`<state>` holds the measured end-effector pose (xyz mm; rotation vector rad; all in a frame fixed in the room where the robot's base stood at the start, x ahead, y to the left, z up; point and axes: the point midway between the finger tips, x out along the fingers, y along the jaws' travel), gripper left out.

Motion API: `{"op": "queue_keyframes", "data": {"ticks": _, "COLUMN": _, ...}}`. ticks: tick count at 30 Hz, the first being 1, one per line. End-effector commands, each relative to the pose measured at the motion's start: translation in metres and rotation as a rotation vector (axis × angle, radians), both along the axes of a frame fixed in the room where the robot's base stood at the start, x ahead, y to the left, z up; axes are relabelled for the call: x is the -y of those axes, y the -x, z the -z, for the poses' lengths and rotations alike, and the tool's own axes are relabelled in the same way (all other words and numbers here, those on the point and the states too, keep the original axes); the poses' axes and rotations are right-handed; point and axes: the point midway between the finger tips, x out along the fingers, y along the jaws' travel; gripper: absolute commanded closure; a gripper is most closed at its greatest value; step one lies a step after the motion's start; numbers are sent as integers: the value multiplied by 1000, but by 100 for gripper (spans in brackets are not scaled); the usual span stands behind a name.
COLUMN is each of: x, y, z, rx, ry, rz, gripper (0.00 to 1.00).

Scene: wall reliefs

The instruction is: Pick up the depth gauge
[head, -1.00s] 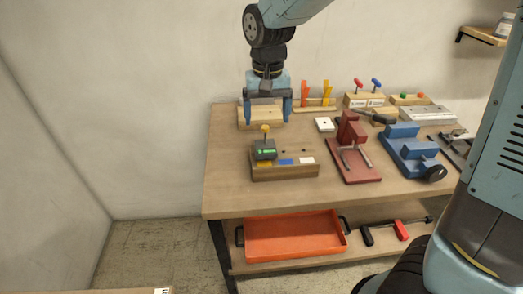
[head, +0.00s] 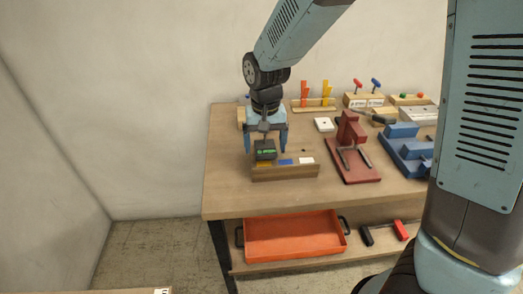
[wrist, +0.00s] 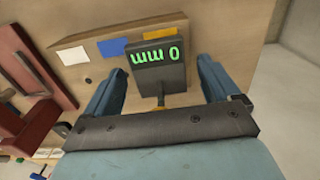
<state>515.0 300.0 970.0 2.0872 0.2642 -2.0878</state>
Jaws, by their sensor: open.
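The depth gauge (head: 265,154) is a small dark block with a green display, which reads "0 mm" in the wrist view (wrist: 158,72). It stands upright at the left end of a wooden block (head: 290,173) with yellow, blue and white labels. My gripper (head: 265,147) is open, pointing down over the gauge. In the wrist view its blue fingers (wrist: 160,85) are on either side of the gauge, with gaps visible to both. The gauge's orange knob is mostly hidden behind the gripper's crossbar.
A red vise (head: 352,150) and a blue vise (head: 402,148) stand to the right on the workbench (head: 228,180). A rack with orange and yellow tools (head: 315,98) is behind. An orange tray (head: 292,236) lies on the lower shelf. The bench's front left is clear.

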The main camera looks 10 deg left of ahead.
Motion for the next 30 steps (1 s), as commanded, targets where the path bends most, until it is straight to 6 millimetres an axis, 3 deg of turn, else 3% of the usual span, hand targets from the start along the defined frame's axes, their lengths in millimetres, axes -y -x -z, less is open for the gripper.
{"op": "queue_keyframes", "data": {"ticks": 3, "x": 0, "y": 0, "z": 0, "rx": 0, "ry": 0, "rz": 0, "gripper": 12}}
{"op": "queue_keyframes", "data": {"ticks": 25, "x": 0, "y": 0, "z": -1, "rx": 0, "ry": 0, "rz": 0, "gripper": 82}}
{"op": "queue_keyframes", "data": {"ticks": 30, "x": 0, "y": 0, "z": -1, "rx": 0, "ry": 0, "rz": 0, "gripper": 83}}
